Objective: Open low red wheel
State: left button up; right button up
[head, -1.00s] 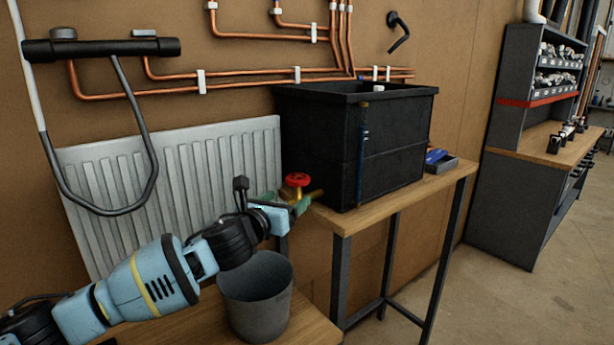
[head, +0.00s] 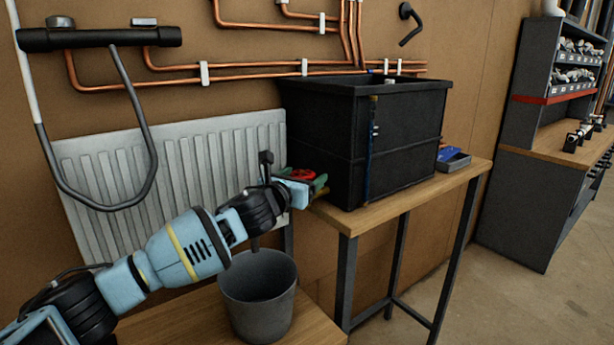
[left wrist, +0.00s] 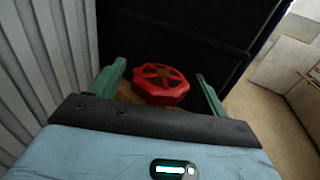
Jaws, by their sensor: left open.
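The low red wheel (left wrist: 160,84) is a small spoked valve handwheel at the left side of a black tank. In the left wrist view it sits between the two green fingers of my left gripper (left wrist: 162,88), which are open and apart from it on both sides. In the head view the wheel (head: 302,175) shows just behind the fingers of my left gripper (head: 309,184), partly hidden by them. The valve body below the wheel is hidden. My right gripper is not in view.
The black tank (head: 405,145) stands on a wooden bench (head: 420,198) right of the wheel. A white radiator (head: 180,165) is behind my left arm. A grey bucket (head: 258,300) stands below the gripper. Copper pipes (head: 250,76) run along the wall. A blue item in a tray (head: 453,158) lies right of the tank.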

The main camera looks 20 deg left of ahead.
pick_arm(q)
jog(key=shift+w+d, duration=0.2)
jog(key=shift+w, duration=0.85)
